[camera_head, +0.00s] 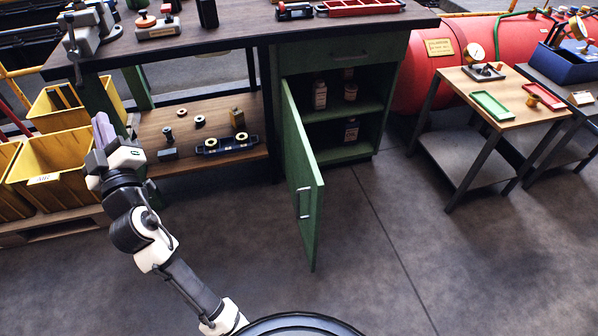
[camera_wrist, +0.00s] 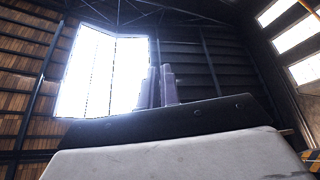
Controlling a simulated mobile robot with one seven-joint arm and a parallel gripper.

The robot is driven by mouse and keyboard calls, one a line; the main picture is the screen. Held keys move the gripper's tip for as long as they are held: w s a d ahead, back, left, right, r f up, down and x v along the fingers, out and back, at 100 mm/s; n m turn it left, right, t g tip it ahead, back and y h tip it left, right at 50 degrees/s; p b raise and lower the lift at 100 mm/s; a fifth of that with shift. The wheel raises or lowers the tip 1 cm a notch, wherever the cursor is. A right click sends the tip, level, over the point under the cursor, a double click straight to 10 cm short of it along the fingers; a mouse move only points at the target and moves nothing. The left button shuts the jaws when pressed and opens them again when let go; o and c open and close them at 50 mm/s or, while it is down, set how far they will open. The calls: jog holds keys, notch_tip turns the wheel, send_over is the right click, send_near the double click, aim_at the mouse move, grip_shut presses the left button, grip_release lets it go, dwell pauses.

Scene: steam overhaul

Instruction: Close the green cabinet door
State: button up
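The green cabinet door (camera_head: 306,185) stands wide open, swung out towards me from the left side of the green cabinet (camera_head: 345,152) under the workbench. Its metal handle (camera_head: 303,203) is near the free edge, on the face turned left. My gripper (camera_head: 103,128) is up at the left, well apart from the door, with its fingers pointing upward. In the wrist view its two fingers (camera_wrist: 162,87) are together with nothing between them. That view shows only the roof and windows, not the door.
Several bottles (camera_head: 320,95) stand on the cabinet's shelves. A wooden lower shelf (camera_head: 190,158) with small parts is left of the door, and yellow bins (camera_head: 55,160) are beyond. A side table (camera_head: 505,105) stands at the right. The floor (camera_head: 400,270) around the door is clear.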

jog(key=w+d+f+h, duration=0.1)
jog(key=f+h, duration=0.1)
jog(key=f, duration=0.1)
jog(key=w+d+f+h, duration=0.2)
jog(key=f, duration=0.1)
jog(key=w+d+f+m+h+p, duration=0.1)
jog(key=w+f, duration=0.1)
jog(key=f, duration=0.1)
jog(key=shift+w+d+h, duration=0.2)
jog(key=shift+d+h, duration=0.15)
jog(key=shift+h, duration=0.05)
grip_shut()
jog(key=g+h+p, duration=0.5)
jog(key=h+p, duration=0.1)
jog(key=h, duration=0.9)
send_near(311, 170)
jog(key=w, duration=0.4)
jog(key=shift+w+d+m+p, duration=0.2)
jog(key=shift+d+p, duration=0.2)
jog(key=shift+d, duration=0.4)
jog(key=shift+w+d+m+p, duration=0.15)
jog(key=shift+d+p, duration=0.25)
jog(key=shift+d, duration=0.4)
